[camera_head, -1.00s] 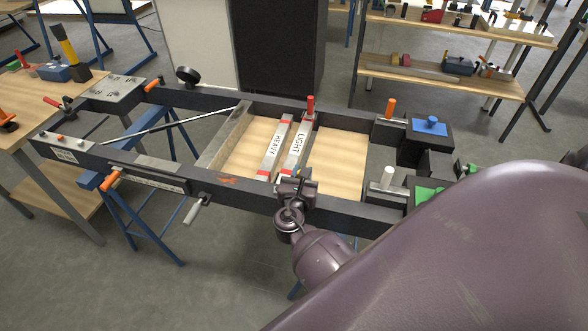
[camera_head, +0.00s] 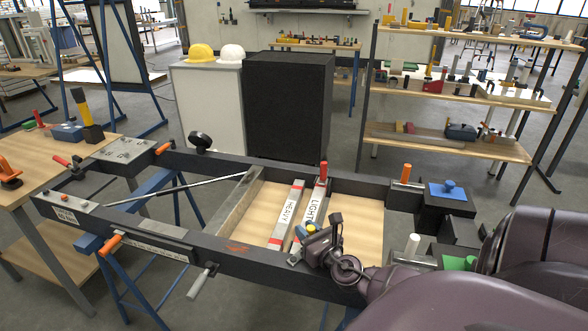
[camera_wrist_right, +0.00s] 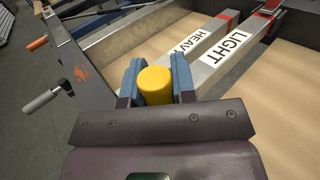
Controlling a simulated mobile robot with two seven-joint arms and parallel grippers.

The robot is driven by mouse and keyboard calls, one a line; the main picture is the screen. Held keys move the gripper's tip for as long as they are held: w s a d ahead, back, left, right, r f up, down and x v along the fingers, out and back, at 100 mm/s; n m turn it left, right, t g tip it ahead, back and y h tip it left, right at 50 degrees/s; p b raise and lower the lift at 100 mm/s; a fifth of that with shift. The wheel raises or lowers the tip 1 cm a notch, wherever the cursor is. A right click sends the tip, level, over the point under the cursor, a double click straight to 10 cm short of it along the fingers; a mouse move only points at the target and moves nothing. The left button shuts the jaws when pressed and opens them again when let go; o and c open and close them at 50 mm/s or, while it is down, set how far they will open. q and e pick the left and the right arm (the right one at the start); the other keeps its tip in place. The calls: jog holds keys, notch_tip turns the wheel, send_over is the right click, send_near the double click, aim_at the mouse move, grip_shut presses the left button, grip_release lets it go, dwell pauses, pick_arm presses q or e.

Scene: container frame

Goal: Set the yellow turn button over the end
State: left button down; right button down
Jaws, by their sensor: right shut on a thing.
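The yellow turn button (camera_wrist_right: 155,85) is between the two blue-padded fingers of my right gripper (camera_wrist_right: 157,80), which is shut on it. In the head view the yellow button (camera_head: 311,228) shows small at the tip of my right gripper (camera_head: 314,232). The gripper is over the near part of the frame, by the near end of the bar marked LIGHT (camera_head: 316,205). The bar marked HEAVY (camera_head: 288,212) lies to its left. The gripper hides part of the LIGHT bar's near end, and I cannot tell whether the button touches anything below. My left gripper is not in view.
The dark frame (camera_head: 205,245) surrounds a wooden panel (camera_head: 258,205). A red handle (camera_head: 323,170) stands at the LIGHT bar's far end. An orange handle (camera_head: 406,172) and a blue block (camera_head: 447,191) sit at the right. A grey-handled lever (camera_head: 199,285) sticks out at the near side.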

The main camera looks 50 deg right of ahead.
jog(key=shift+w+f+n+y+b, duration=0.1)
jog(key=shift+f+n+y+b, duration=0.2)
jog(key=shift+f+y+b, duration=0.15)
jog(key=shift+w+a+r+n+y+b, duration=0.1)
jog(key=shift+w+n+y+b, duration=0.3)
jog(key=shift+y+b, duration=0.5)
jog(key=shift+a+r+n+t+b, duration=0.1)
jog(key=shift+n+t+b, duration=0.2)
jog(key=shift+b, duration=0.25)
jog(key=shift+w+r+y, duration=0.1)
jog(key=shift+r+y, duration=0.05)
jog(key=shift+y, duration=0.2)
jog(key=c, duration=0.9)
grip_release()
jog(key=shift+r, duration=0.1)
